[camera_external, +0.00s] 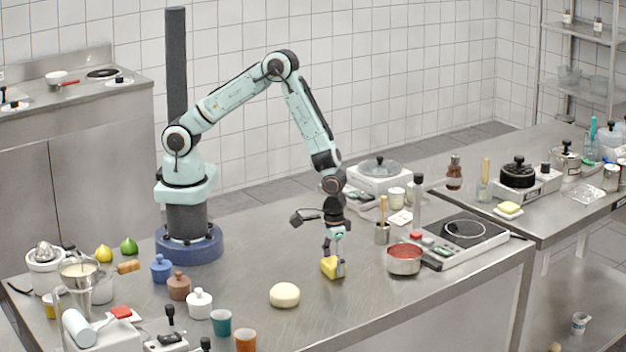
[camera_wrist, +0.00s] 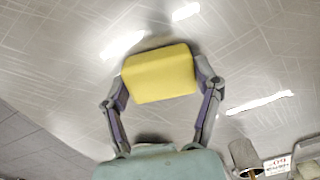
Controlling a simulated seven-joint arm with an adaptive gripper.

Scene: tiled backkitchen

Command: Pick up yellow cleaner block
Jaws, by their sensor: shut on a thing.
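The yellow cleaner block (camera_external: 329,267) is between the fingers of my gripper (camera_external: 334,262), near the front middle of the steel table. In the wrist view the block (camera_wrist: 160,74) fills the space between both fingertips of my gripper (camera_wrist: 162,82), with a finger against each short side. My gripper is shut on it. In the external view the fingers hide part of the block. I cannot tell for sure whether its underside touches the table.
A pale round block (camera_external: 284,295) lies to the left on the table (camera_external: 330,312). A red-filled pan (camera_external: 404,259) stands to the right, near a hot plate (camera_external: 467,231) and a utensil pot (camera_external: 382,233). Small lidded pots (camera_external: 199,303) and cups (camera_external: 221,322) stand at the left front.

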